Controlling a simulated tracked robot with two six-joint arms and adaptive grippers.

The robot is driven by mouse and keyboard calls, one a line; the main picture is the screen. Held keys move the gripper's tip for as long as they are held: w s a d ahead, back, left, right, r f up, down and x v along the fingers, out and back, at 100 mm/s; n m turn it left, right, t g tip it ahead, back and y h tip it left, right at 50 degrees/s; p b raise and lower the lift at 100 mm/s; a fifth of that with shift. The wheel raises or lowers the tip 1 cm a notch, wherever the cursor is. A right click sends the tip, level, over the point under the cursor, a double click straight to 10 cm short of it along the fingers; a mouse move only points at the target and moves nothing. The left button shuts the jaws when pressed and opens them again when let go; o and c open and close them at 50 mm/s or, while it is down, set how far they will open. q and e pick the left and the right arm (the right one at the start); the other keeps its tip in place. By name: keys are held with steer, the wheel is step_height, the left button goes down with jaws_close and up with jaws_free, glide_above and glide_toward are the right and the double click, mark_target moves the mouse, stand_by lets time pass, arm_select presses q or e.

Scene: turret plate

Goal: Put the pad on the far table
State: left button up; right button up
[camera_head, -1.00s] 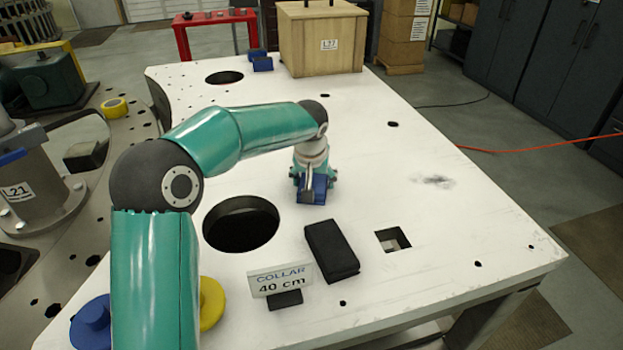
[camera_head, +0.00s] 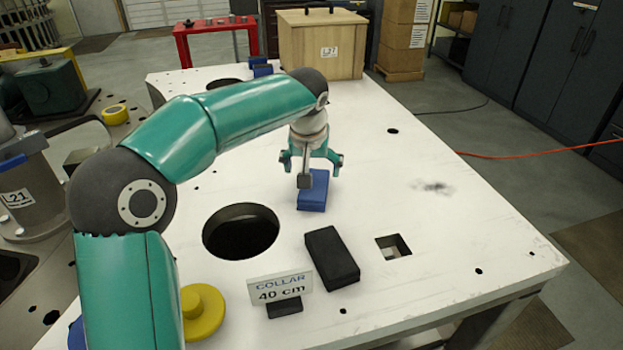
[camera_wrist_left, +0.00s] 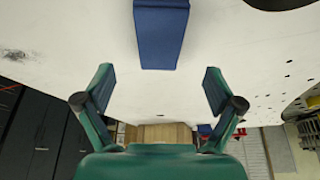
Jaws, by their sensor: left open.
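A blue pad-like block (camera_head: 311,198) lies flat on the white table (camera_head: 380,180). It also shows at the top of the left wrist view (camera_wrist_left: 161,35). My left gripper (camera_head: 312,168) is open and empty just above and behind the block, fingers pointing down. In the left wrist view its two fingers (camera_wrist_left: 160,90) stand apart with the block beyond them. A black rectangular block (camera_head: 332,256) lies nearer on the same table. I cannot tell from the frames which one is called the pad. My right gripper is not in view.
A round hole (camera_head: 240,232) and a square hole (camera_head: 393,247) open in the white table. A COLLAR 40 cm sign (camera_head: 280,288) stands near the front. A wooden crate (camera_head: 322,45) sits at the back; a red table (camera_head: 215,28) stands beyond.

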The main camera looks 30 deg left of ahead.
arm_select(q)
steer(key=shift+v, duration=1.8)
